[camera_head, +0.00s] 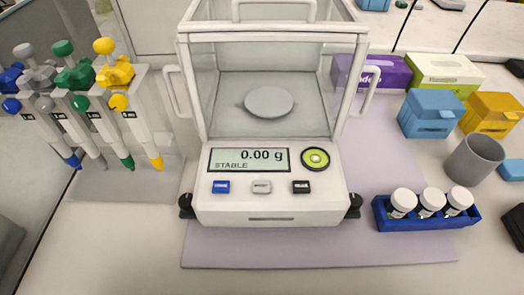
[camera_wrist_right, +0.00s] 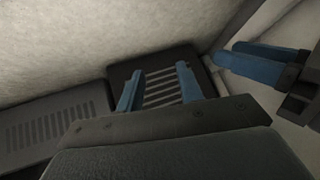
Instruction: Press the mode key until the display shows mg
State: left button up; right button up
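The balance (camera_head: 270,212) stands upright on a pale mat. Its display (camera_head: 248,160) reads 0.00 g with STABLE below, so the unit shown is g. Below it are a blue key (camera_head: 221,187), a whitish key (camera_head: 261,187) and a black key (camera_head: 301,187); their labels are too small to read surely. A round green-yellow button (camera_head: 316,158) sits right of the display. Neither gripper shows in the head view. In the right wrist view my right gripper (camera_wrist_right: 159,87) has its blue fingers apart and empty. Another blue-fingered gripper (camera_wrist_right: 258,64), apparently my left, shows at right; its opening is unclear.
A pipette rack (camera_head: 150,110) with several coloured pipettes stands left. A blue vial rack (camera_head: 428,222) with three white-capped vials is at right, near a grey cup (camera_head: 474,160) and blue and yellow boxes (camera_head: 430,115). The mat in front of the balance (camera_head: 320,250) is clear.

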grip_shut()
dwell(1.8)
